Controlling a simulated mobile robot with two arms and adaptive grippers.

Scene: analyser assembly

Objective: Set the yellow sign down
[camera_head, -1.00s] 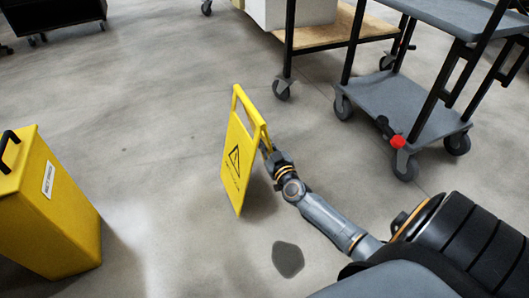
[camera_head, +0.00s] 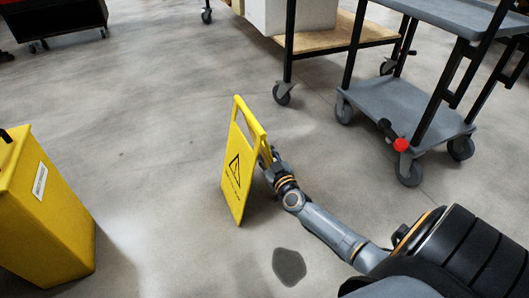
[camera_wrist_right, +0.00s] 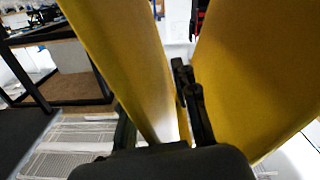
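The yellow sign (camera_head: 237,170) is a folding floor sign with a black warning triangle. It stands nearly upright, slightly tilted, left of my right gripper (camera_head: 268,160) in the head view. In the right wrist view its two yellow panels spread apart, with one panel (camera_wrist_right: 125,60) between the dark fingers of my right gripper (camera_wrist_right: 160,115) and the other panel to the right. My right gripper looks shut on the near panel's side edge. I cannot tell whether the sign's lower edge touches the floor. My left gripper is not in view.
A dark patch (camera_head: 289,266) lies on the grey floor below the sign in the picture. A yellow bin (camera_head: 45,215) stands at the left. A grey wheeled cart (camera_head: 400,105) and a wooden-shelved trolley (camera_head: 335,36) stand at upper right. The floor left of the sign is clear.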

